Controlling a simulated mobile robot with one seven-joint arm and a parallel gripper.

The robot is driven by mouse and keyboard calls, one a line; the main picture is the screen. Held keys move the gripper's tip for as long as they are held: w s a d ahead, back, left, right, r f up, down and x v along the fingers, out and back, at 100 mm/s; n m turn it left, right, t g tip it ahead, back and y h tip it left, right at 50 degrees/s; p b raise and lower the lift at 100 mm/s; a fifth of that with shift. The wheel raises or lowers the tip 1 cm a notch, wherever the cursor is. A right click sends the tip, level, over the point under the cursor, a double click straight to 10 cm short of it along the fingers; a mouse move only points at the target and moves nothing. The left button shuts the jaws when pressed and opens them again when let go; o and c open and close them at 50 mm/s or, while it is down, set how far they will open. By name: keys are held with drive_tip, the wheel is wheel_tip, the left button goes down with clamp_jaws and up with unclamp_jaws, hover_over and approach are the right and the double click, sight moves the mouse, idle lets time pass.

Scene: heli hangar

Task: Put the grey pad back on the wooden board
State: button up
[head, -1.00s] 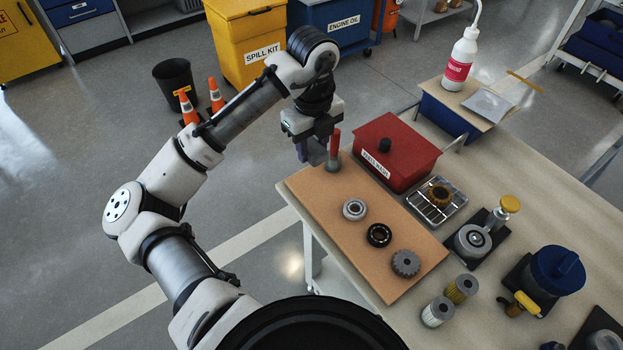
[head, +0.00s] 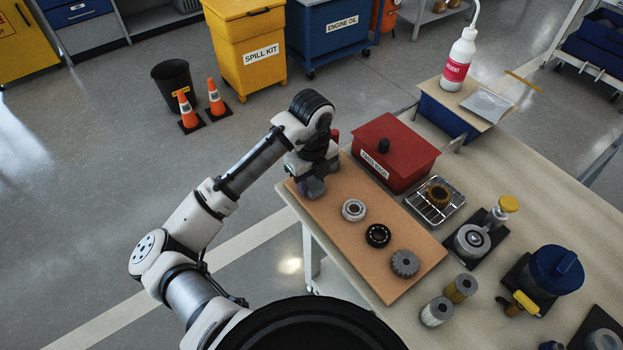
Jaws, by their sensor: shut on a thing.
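The wooden board (head: 350,249) lies along the near left edge of the workbench. My gripper (head: 312,190) is low over the board's far left end, close to its surface. It is shut on a small purplish-grey piece (head: 315,187), which I take to be the grey pad. The gripper hides much of it, and I cannot tell whether it touches the board. A pale bearing ring (head: 354,210), a black bearing (head: 378,235) and a grey gear (head: 404,263) lie in a row on the board.
A red-topped cylinder (head: 331,134) is mostly hidden behind my gripper. A red lidded box (head: 395,150) stands close to its right. A wire tray (head: 436,216) with a brown ring, a black-based device (head: 476,238) and filters (head: 460,289) stand right of the board.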

sight(312, 181)
drive_tip(key=shift+f, duration=0.2)
drive_tip(key=o, duration=1)
drive_tip(key=shift+c, duration=0.2)
drive_tip(key=shift+r, duration=0.1)
wheel_tip(312, 181, up, 12)
drive_tip(key=shift+r+b, duration=0.15)
drive_tip(key=shift+b, duration=0.15)
